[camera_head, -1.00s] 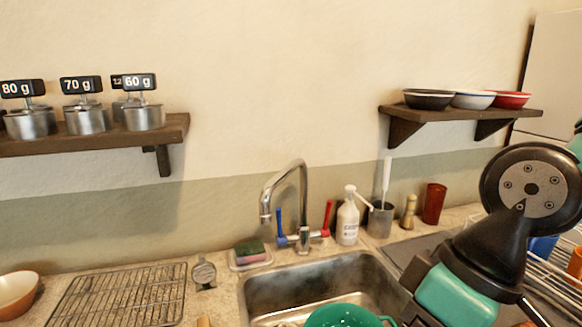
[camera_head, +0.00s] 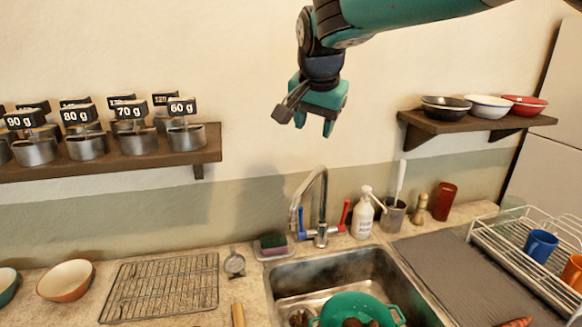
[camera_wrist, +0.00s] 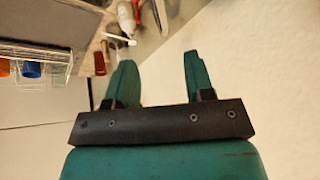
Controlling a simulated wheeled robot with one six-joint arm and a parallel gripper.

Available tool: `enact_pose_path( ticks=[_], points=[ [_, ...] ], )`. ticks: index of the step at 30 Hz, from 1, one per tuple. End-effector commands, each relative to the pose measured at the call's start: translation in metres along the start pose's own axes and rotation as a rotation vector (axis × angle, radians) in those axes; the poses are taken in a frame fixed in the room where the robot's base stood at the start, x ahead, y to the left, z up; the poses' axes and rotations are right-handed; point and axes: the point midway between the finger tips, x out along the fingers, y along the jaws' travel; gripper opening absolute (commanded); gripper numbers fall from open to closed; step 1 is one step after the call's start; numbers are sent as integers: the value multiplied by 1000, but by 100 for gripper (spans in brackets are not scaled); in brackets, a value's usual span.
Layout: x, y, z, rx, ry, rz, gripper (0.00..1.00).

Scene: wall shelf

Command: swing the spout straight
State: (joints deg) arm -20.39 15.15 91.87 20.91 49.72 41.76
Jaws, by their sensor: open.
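The chrome tap spout (camera_head: 323,195) rises at the back of the sink and arches over toward the left, its outlet hanging left of the tap base. A blue lever (camera_head: 301,224) stands left of the base and a red lever (camera_head: 345,213) right of it. My gripper (camera_head: 314,123) is open and empty, high in front of the wall, fingers pointing down, above the spout in the picture and clear of it. In the wrist view, the two teal fingers of my gripper (camera_wrist: 157,65) are apart with nothing between them; the spout cannot be made out there.
A white bottle (camera_head: 364,216) and a grey cup (camera_head: 393,216) stand right of the tap, a sponge (camera_head: 272,240) left. The sink (camera_head: 290,278) holds a green colander (camera_head: 345,302). Wall shelves with scale pots (camera_head: 135,143) and bowls (camera_head: 487,106) flank the tap.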

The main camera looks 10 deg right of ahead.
Motion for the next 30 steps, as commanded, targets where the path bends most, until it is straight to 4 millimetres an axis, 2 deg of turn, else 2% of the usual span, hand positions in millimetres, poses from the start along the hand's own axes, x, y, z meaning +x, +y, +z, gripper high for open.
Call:
enact_pose_path(
  ticks=[5,21,25,30],
  points=[
    [22,4,-4,9,0,8,48],
    [139,3,-3,3,-2,5,48],
    [157,2,-3,3,-1,3,48],
    [171,2,-2,3,0,2,48]
  ],
)
